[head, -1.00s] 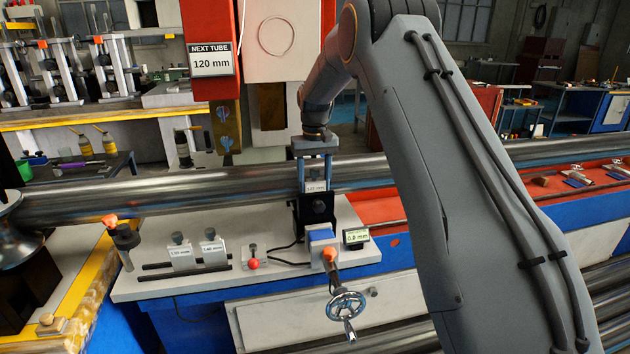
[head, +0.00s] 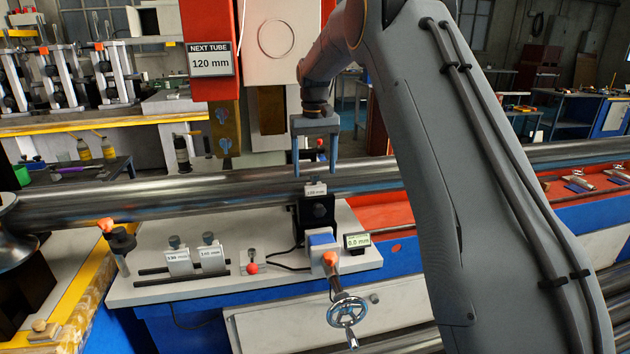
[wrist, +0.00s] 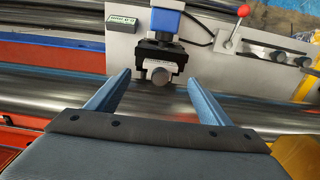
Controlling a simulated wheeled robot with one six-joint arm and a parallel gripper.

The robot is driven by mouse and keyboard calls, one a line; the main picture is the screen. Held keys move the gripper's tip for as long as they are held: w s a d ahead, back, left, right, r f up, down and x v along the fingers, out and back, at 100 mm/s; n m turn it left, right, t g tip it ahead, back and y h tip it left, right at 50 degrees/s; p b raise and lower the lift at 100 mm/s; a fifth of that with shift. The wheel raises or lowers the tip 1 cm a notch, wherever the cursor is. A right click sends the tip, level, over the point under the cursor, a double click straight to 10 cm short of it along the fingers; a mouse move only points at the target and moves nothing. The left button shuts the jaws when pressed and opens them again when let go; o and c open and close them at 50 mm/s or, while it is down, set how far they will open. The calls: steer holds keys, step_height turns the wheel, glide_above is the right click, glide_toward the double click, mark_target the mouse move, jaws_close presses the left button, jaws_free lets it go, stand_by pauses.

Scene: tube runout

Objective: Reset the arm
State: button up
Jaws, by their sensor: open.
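My gripper (head: 315,172) hangs from my arm just above the long steel tube (head: 130,197), fingers pointing down. It is open and empty. It also shows in the wrist view (wrist: 155,85), with the two blue-grey fingers apart on either side of the labelled block.
Two labelled blocks (head: 178,262) (head: 211,258) stand on a dark rail on the white plate (head: 130,290). A red-knobbed lever (head: 251,268), a readout showing 0.0 mm (head: 357,240) and a handwheel (head: 347,312) are nearby. A sign (head: 209,60) reads "NEXT TUBE 120 mm".

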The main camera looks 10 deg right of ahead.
steer(key=shift+r, duration=0.55)
steer(key=s+f, duration=0.4)
steer(key=s, duration=0.9)
steer(key=s+f, duration=0.4)
steer(key=s, duration=0.9)
steer(key=s+f+t, duration=0.1)
steer(key=s+f, duration=0.3)
steer(key=s, duration=0.9)
